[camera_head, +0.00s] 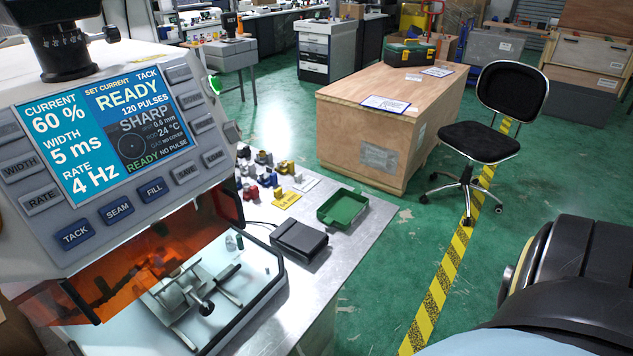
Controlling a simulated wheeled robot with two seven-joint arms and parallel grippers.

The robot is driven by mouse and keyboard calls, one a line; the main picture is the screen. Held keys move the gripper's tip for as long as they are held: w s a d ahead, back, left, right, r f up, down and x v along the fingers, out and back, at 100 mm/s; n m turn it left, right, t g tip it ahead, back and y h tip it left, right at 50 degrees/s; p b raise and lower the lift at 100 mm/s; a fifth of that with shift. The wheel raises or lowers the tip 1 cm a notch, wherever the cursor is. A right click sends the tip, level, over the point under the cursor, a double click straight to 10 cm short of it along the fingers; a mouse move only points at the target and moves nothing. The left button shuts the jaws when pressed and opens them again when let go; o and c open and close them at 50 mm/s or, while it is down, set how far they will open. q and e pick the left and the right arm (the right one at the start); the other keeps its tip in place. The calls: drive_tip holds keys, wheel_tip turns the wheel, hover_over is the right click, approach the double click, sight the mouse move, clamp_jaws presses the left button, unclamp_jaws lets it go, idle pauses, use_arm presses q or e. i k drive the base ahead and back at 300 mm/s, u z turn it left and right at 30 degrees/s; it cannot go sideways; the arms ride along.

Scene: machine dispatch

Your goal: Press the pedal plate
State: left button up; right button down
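The black pedal plate (299,238) sits on the metal bench top, right of the machine's glass-walled work chamber. It looks like a flat, sloped box, and a thin cable runs from its far left side. Nothing touches its top. The machine's screen (112,126) reads READY, TACK, 60 %, 5 ms and 4 Hz. Neither of my grippers shows in the head view. A large dark rounded part with a pale blue section at the lower right appears to be my own arm; its gripper end is out of frame.
A green tray (342,208) lies just beyond the pedal, with several small coloured parts and a yellow tag (286,200) to its left. The machine's chamber (215,300) borders the pedal on the left. A wooden crate (352,122) and black chair (480,140) stand on the floor beyond.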

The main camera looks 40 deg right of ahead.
sight(305, 239)
drive_tip(key=z, duration=0.2)
drive_tip(key=k, duration=0.4)
drive_tip(key=z, duration=0.95)
drive_tip(key=i, duration=0.55)
